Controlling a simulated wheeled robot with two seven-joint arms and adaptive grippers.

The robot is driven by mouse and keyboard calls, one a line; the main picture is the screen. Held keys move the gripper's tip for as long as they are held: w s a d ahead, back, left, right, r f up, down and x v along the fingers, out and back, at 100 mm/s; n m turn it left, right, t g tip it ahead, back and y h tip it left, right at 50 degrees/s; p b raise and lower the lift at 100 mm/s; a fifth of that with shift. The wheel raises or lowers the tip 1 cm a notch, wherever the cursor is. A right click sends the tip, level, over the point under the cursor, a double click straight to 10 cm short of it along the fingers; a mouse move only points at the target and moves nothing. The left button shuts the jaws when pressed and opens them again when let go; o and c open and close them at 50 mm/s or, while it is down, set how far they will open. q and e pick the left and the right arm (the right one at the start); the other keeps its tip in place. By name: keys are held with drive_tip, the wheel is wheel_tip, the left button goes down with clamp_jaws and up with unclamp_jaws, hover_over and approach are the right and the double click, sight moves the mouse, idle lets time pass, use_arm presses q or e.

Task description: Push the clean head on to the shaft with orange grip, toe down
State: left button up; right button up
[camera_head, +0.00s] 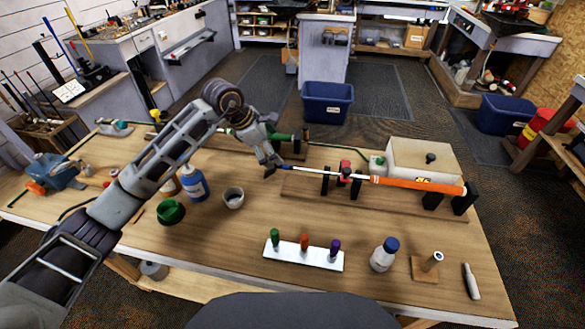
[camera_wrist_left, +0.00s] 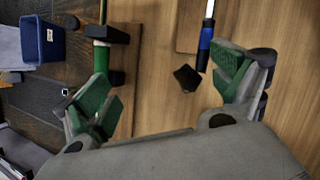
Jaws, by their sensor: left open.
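The shaft with the orange grip (camera_head: 418,184) lies level in a stand, its grip to the right, held near a red clamp (camera_head: 345,170). In the left wrist view this end carries a blue sleeve (camera_wrist_left: 205,45). My left gripper (camera_wrist_left: 165,95) is open there, with green pads; the sleeve is near its right finger. A small dark block (camera_wrist_left: 187,78) shows just beyond the sleeve's end; I cannot tell whether it is a club head. I cannot make out the clean head for certain. My right gripper is not in view.
A second shaft with a green grip (camera_wrist_left: 100,32) lies behind. A blue bottle (camera_head: 194,185), a cup (camera_head: 233,198) and a green dish (camera_head: 171,212) stand left. In front are a white rack (camera_head: 303,256), a blue-capped bottle (camera_head: 384,256) and a peg block (camera_head: 426,268).

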use_arm(q)
drive_tip(key=v, duration=1.2)
drive_tip(key=shift+d, duration=0.1)
idle(0.4)
wheel_tip(320, 180, up, 9)
drive_tip(key=p, duration=0.9)
drive_tip(key=shift+r+p, duration=0.5)
drive_tip(key=shift+p, duration=0.1)
